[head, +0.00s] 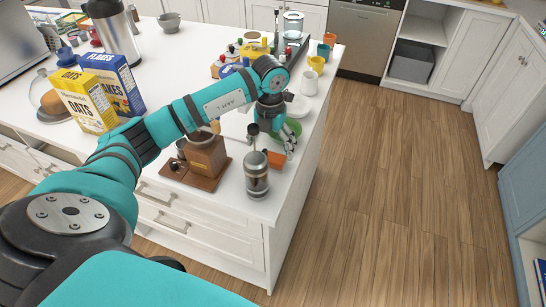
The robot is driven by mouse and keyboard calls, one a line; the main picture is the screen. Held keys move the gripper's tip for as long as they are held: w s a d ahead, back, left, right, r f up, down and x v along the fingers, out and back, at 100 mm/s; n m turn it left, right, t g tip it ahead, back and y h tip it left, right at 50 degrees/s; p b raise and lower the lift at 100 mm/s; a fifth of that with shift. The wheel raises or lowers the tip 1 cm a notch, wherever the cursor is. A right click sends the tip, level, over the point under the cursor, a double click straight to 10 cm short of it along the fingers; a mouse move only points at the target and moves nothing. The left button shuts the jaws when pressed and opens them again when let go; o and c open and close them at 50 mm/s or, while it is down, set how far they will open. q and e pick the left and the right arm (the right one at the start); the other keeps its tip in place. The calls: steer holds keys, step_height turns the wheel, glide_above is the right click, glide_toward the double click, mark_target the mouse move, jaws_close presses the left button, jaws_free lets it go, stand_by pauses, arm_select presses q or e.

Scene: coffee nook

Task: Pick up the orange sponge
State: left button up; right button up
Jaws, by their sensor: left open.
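The orange sponge (277,160) lies on the white countertop near its right edge, just behind a metal and glass canister. My left gripper (289,142) is above and just behind the sponge, pointing down, with its fingers apart. I cannot tell whether a fingertip touches the sponge. A green item (294,127) shows partly behind the gripper, and white dishes (299,106) are beyond it. My right gripper is not in view.
A wooden coffee grinder (205,157) and the canister (256,175) stand close in front of the sponge. Cups (310,82) stand behind. Cereal boxes (112,82) stand left. The countertop ends just right of the sponge; wooden floor (400,200) is clear.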

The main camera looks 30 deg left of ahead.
mark_target(273, 157)
arm_select(q)
steer(key=shift+d+f+p, duration=0.2)
steer(key=shift+f+p, duration=0.55)
steer(key=shift+f, duration=0.25)
steer(key=f, duration=0.2)
steer(key=f+p, duration=0.1)
steer(key=shift+w+f, duration=0.2)
steer(key=shift+w, duration=0.05)
steer(key=shift+f, duration=0.15)
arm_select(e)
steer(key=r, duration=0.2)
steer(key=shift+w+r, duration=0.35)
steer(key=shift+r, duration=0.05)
arm_select(q)
steer(key=c, duration=0.9)
